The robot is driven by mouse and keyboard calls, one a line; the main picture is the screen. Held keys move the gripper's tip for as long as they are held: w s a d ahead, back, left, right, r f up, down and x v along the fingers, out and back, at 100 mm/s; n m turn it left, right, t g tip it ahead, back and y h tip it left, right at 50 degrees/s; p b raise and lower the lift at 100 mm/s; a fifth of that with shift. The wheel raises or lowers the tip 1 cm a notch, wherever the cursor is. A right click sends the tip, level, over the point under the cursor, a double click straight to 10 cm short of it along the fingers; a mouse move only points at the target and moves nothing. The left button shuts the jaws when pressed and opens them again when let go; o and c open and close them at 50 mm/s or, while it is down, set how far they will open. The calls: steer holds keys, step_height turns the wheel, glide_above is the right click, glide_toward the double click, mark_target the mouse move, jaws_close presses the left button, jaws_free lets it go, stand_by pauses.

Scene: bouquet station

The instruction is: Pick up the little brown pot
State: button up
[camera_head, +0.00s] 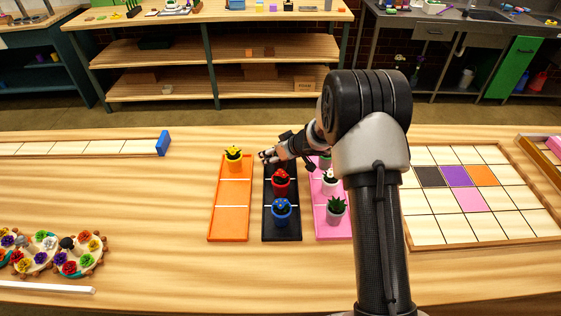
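I cannot make out a brown pot in this view; one could be hidden behind my arm. My gripper (268,156) reaches left over the far end of the black tray (282,235). Its fingers are too small to tell open from shut, and I see nothing clearly held. A red pot (281,187) and a blue pot (282,218) stand upright on the black tray, nearer than my gripper.
A tile grid (430,230) lies right, flower rings (62,254) lie left. Bare tabletop (150,215) lies left of the orange tray.

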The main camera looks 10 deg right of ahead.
steer(key=c, duration=1.5)
